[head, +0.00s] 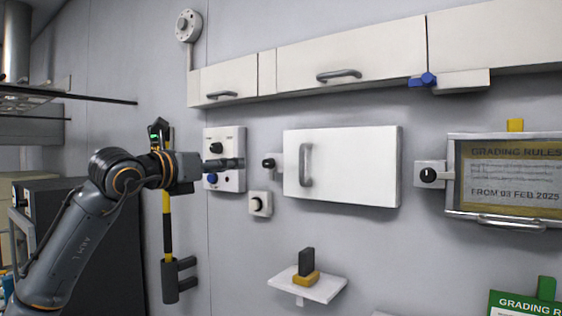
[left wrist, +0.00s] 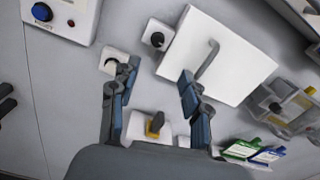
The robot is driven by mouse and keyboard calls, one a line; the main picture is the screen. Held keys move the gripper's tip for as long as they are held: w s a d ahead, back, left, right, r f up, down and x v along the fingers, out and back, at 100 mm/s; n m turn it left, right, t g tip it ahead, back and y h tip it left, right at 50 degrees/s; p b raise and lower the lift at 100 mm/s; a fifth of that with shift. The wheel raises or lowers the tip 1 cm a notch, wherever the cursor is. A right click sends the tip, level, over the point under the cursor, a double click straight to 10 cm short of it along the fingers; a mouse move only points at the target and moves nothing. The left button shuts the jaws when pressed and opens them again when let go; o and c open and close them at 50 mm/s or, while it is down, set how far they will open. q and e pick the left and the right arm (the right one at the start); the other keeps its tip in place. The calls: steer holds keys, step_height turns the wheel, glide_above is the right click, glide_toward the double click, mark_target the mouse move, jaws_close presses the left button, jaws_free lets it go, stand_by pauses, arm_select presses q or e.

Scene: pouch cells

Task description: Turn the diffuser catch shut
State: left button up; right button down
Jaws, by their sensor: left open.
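No label tells me which catch is the diffuser catch. A black turn knob on a small white plate (head: 268,163) sits at the left edge of a white door panel (head: 350,165); it also shows in the left wrist view (left wrist: 157,39). The panel looks closed. Another black knob catch (head: 429,175) sits left of the framed grading sign. A blue catch (head: 427,79) is at the overhead cupboards. My left gripper (head: 232,164) is in front of the control box, left of the panel. In the left wrist view its fingers (left wrist: 158,76) are apart and empty. My right gripper is not in view.
The control box (head: 236,183) has black and blue knobs. A lone knob plate (head: 260,204) is below it. A small shelf (head: 322,288) holds a black and yellow block (head: 306,268). The framed sign (head: 505,215) is at right. Bare wall lies below the panel.

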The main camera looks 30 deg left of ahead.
arm_select(q)
steer(key=p, duration=0.3)
glide_toward(265, 164)
steer(key=w, duration=0.1)
steer(key=w+p, duration=0.1)
steer(key=w, duration=0.1)
steer(key=w+p, duration=0.1)
steer(key=w, duration=0.2)
steer(key=w+p, duration=0.1)
steer(key=w, duration=0.1)
steer(key=shift+w+d+r+p, duration=0.2)
steer(key=shift+w+d+p, duration=0.1)
steer(key=shift+p, duration=0.05)
steer(key=shift+w+f, duration=0.15)
steer(key=shift+w, duration=0.25)
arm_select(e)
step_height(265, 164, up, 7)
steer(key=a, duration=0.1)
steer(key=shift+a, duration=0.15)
arm_select(q)
jaws_close()
